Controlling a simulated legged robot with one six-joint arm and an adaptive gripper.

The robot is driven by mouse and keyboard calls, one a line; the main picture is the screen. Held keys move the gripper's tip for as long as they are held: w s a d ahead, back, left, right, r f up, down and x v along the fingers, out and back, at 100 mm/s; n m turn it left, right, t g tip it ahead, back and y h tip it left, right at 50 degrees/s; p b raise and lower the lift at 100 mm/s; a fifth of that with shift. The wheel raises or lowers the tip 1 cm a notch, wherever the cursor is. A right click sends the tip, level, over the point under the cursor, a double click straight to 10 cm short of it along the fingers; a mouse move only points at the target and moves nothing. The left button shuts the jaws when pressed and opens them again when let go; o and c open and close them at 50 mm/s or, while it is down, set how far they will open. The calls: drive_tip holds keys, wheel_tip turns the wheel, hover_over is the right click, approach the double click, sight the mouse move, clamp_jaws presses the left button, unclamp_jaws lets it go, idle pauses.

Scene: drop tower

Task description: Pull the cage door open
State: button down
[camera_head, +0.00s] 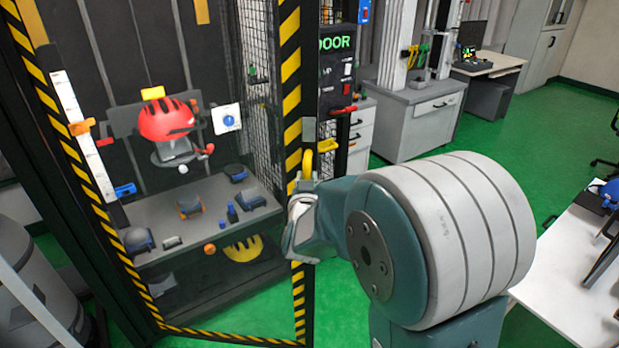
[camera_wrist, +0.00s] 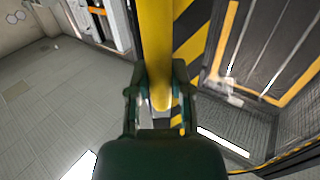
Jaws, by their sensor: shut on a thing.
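The cage door (camera_head: 297,90) is a tall clear panel with a black and yellow striped frame, at the left in the head view. Its striped edge also shows in the wrist view (camera_wrist: 190,42). The yellow door handle (camera_head: 307,163) is an upright bar on the door's right edge. In the wrist view the handle (camera_wrist: 157,45) runs down between my two fingers. My gripper (camera_head: 302,203) is shut on the handle, and its fingertips (camera_wrist: 160,95) sit on either side of it. My gripper partly hides the handle's lower part. I cannot tell whether the door stands ajar.
Behind the door are a red helmet (camera_head: 167,119) and a grey shelf (camera_head: 215,205) with small parts. A control panel (camera_head: 338,75) stands right of the door. A white table (camera_head: 570,265) is at the lower right. Green floor (camera_head: 410,148) lies open beyond my arm.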

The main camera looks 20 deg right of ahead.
drive_tip(key=c, duration=0.5)
unclamp_jaws()
drive_tip(key=shift+c, duration=0.2)
drive_tip(key=shift+a, duration=0.1)
drive_tip(key=v, duration=0.7)
drive_tip(key=shift+s+a, duration=0.15)
drive_tip(key=shift+s, duration=0.05)
drive_tip(key=shift+c, duration=0.2)
